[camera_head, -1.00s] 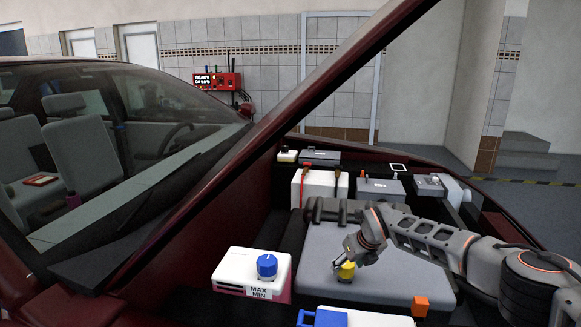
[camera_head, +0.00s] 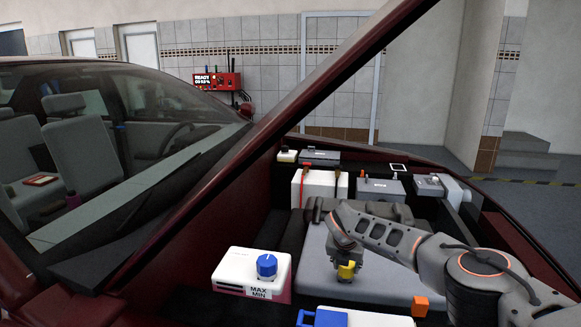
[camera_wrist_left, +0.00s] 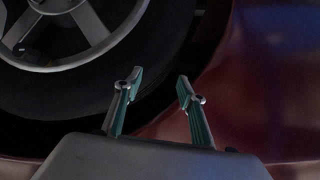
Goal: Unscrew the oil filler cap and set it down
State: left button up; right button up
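The yellow oil filler cap (camera_head: 346,272) shows low on the grey engine cover (camera_head: 322,279) in the head view. My right gripper (camera_head: 347,264) points down at the cap from above, with its fingertips at the cap's upper part. The fingers are too small and dark there to tell whether they are shut on it. Whether the cap sits in its filler opening or is slightly raised cannot be told. My left gripper (camera_wrist_left: 160,77) is open and empty in the left wrist view, beside a car wheel and red bodywork.
A white reservoir (camera_head: 235,268) with a blue cap (camera_head: 267,265) stands left of the engine cover. An orange part (camera_head: 420,306) is at the cover's front right. A white battery box (camera_head: 314,188) and grey boxes lie behind. The raised hood's edge crosses the view.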

jog(key=c, duration=0.5)
pick_arm(q)
jog(key=shift+w+r, duration=0.2)
jog(key=shift+r, duration=0.25)
pick_arm(e)
jog(key=shift+r, duration=0.65)
pick_arm(q)
jog(key=shift+w+r+p, duration=0.3)
jog(key=shift+r+p, duration=0.35)
pick_arm(e)
jog(key=shift+r, duration=1.3)
pick_arm(q)
jog(key=shift+f, duration=0.1)
pick_arm(e)
jog(key=shift+a+f, duration=0.1)
